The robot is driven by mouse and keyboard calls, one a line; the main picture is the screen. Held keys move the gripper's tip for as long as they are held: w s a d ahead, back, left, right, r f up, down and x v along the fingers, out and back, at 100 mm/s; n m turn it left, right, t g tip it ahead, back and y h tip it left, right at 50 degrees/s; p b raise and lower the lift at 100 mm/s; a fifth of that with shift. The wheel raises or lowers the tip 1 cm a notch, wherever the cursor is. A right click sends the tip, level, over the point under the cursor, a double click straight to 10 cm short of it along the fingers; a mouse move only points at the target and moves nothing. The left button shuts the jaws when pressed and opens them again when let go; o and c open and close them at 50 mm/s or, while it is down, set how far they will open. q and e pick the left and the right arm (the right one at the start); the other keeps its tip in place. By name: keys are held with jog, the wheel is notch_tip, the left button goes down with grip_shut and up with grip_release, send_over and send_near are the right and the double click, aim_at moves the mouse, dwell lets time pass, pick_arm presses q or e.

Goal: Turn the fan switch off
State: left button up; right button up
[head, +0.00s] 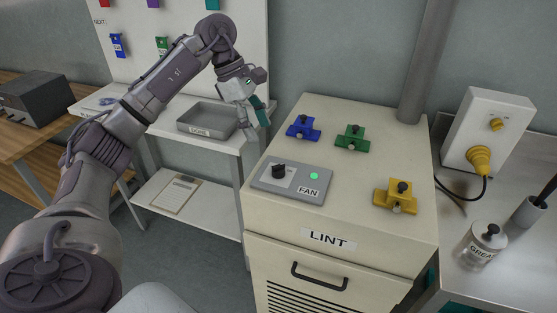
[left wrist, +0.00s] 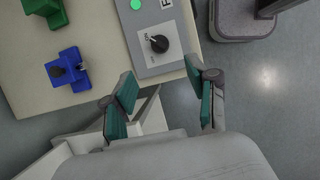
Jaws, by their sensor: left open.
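The fan switch is a black rotary knob (head: 279,171) on a grey panel (head: 318,199) labelled FAN, on top of the cream cabinet. A green light (head: 314,176) glows beside it. In the left wrist view the knob (left wrist: 159,43) shows with its white pointer and an ON mark near it. My left gripper (head: 262,114) is open and empty, above the cabinet's left edge, behind and apart from the knob. Its teal fingers (left wrist: 163,101) are spread below the panel's edge in the left wrist view. My right gripper is not in view.
Blue (head: 303,128), green (head: 352,138) and yellow (head: 396,196) clamp-like blocks stand on the cabinet top (head: 345,235). A grey tray (head: 206,120) sits on the white bench at left. A yellow plug (head: 481,160) and a jar (head: 484,244) are at right.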

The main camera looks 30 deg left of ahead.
pick_arm(q)
send_over(276, 166)
jog(key=a, duration=0.2)
jog(key=f, duration=0.2)
jog(key=f+p, duration=0.1)
jog(key=f, duration=0.2)
jog(key=shift+s+a+f, duration=0.2)
jog(key=x, duration=0.5)
jog(key=shift+w+p, duration=0.1)
jog(key=shift+p, duration=0.25)
jog(key=shift+d+f, duration=0.1)
jog(key=shift+f, duration=0.15)
jog(key=shift+w, duration=0.1)
jog(key=shift+c, duration=0.5)
grip_shut()
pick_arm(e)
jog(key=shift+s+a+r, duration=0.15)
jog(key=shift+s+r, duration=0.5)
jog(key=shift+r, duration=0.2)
